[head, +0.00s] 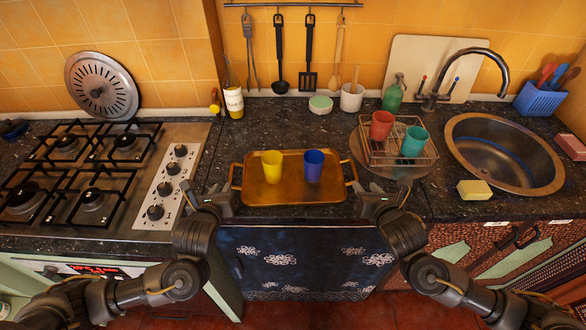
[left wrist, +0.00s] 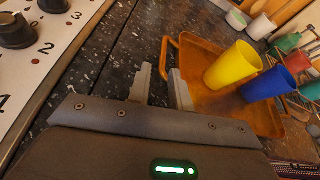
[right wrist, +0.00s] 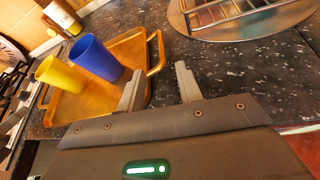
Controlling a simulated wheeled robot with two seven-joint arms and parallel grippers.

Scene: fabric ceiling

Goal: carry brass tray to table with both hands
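The brass tray (head: 293,193) lies flat on the dark speckled counter, with a loop handle at its left and right ends. A yellow cup (head: 272,166) and a blue cup (head: 313,165) stand upright on it. My left gripper (head: 222,192) is at the tray's left end, just short of the handle; in the left wrist view its fingers (left wrist: 162,82) are apart with nothing between them. My right gripper (head: 366,190) is at the tray's right end, by the right handle; in the right wrist view its fingers (right wrist: 160,82) are apart and empty, beside the handle (right wrist: 156,52).
A gas stove (head: 82,180) with knobs is on the left. A dish rack (head: 399,150) with red and teal cups is close at the right, then a sink (head: 504,153) and sponge (head: 474,190). A bottle (head: 233,100) stands behind. No table is in view.

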